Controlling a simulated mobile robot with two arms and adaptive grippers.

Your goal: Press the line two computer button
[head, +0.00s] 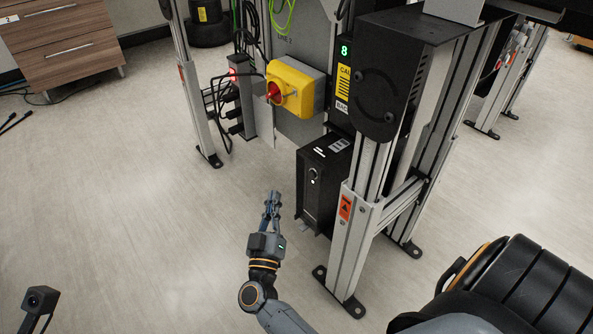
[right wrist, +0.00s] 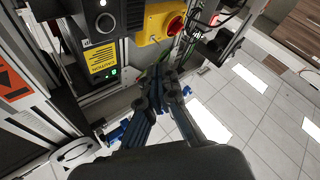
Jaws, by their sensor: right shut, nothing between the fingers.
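The line two computer is a black box (head: 325,185) low on the conveyor frame, below a grey panel lettered LINE 2 (head: 283,40). Its round button (head: 314,173) is on the front face; in the right wrist view the button (right wrist: 105,22) has a pale ring. My right gripper (head: 272,196) is shut and empty, left of the computer and apart from it. In the right wrist view the gripper fingers (right wrist: 158,92) are together, to the right of and below the button. My left gripper is out of view.
A yellow switch box (head: 297,87) with a red knob (head: 273,91) hangs above and left of the computer. An aluminium frame leg (head: 350,250) stands just right of it. Cables hang at left. A drawer cabinet (head: 65,45) is far left.

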